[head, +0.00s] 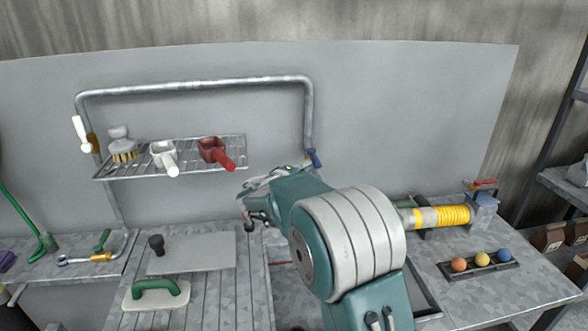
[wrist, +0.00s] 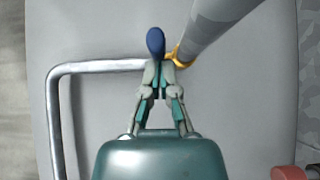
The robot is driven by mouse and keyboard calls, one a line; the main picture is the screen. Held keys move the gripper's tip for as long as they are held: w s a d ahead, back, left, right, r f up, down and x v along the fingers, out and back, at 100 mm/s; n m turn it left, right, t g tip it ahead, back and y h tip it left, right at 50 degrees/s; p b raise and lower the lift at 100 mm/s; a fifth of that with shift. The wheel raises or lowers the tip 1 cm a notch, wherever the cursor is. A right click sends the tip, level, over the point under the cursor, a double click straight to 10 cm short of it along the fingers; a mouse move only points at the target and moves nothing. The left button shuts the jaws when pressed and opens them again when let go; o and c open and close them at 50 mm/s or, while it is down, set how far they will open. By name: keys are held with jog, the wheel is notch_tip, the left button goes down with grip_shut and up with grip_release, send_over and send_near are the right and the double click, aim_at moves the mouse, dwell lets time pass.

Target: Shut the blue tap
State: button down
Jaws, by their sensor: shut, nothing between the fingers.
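The blue tap (head: 313,158) is on the right-hand upright of the grey pipe, on the back panel. In the wrist view its blue handle (wrist: 155,42) is just beyond the fingertips, beside a yellow valve body (wrist: 178,58) on the pipe. My gripper (wrist: 158,76) is shut and empty, its fingers pointing at the handle. The handle overlaps the tips in that view, so I cannot tell whether they touch.
A wire shelf (head: 135,171) holds a brush (head: 122,144), a white scoop (head: 164,155) and a red scoop (head: 214,151). A white-handled tap (head: 82,134) is on the left upright.

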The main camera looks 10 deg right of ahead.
aim_at(319, 167)
jog(key=shift+a, duration=0.35)
jog(key=shift+d, duration=0.1)
jog(key=shift+s+d, duration=0.1)
jog(key=shift+d, duration=0.25)
jog(key=shift+s+d, duration=0.15)
jog(key=shift+d, duration=0.1)
jog(key=shift+s+d, duration=0.15)
jog(key=shift+d, duration=1.45)
jog(key=shift+a, duration=0.1)
